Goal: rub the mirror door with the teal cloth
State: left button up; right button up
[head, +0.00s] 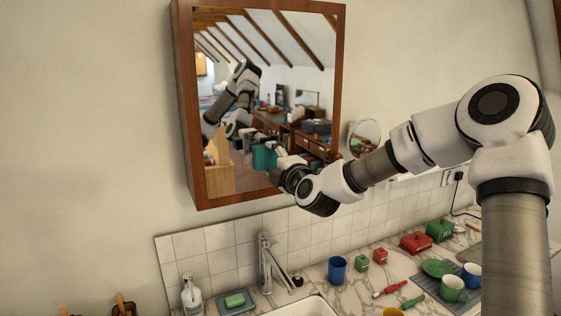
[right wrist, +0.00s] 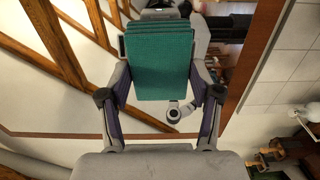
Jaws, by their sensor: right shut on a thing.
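The mirror door (head: 285,85) is the front of a wooden-framed cabinet on the wall and looks closed. It reflects the room and my arm. The teal cloth (head: 264,157) is in front of the lower part of the mirror; in the right wrist view the folded cloth (right wrist: 159,60) sits between the fingers. My right gripper (head: 272,160) is shut on the cloth, and its fingers also show in the right wrist view (right wrist: 158,85). The cloth is at or very near the glass; I cannot tell whether it touches. My left gripper is not in view, apart from any reflection.
Below are a tap (head: 266,262), a soap bottle (head: 191,295) and a green sponge on a dish (head: 235,300). A blue cup (head: 337,269), small boxes (head: 379,256) and green dishes stand on the marble counter. A round mirror (head: 364,136) is right of the cabinet.

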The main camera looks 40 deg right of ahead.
aim_at(257, 161)
jog(key=a, duration=0.2)
jog(key=shift+w+a+f, duration=0.1)
jog(key=shift+w+a, duration=0.35)
jog(key=shift+a, duration=0.35)
jog(key=shift+w+a+b, duration=0.2)
jog(key=shift+a+b, duration=0.2)
jog(key=shift+a, duration=0.55)
jog(key=shift+w+a, duration=0.15)
jog(key=shift+a, duration=0.5)
jog(key=shift+d, duration=0.1)
jog(key=shift+s, duration=0.35)
jog(key=v, duration=0.5)
jog(key=shift+s+b, duration=0.2)
jog(key=shift+b, duration=0.1)
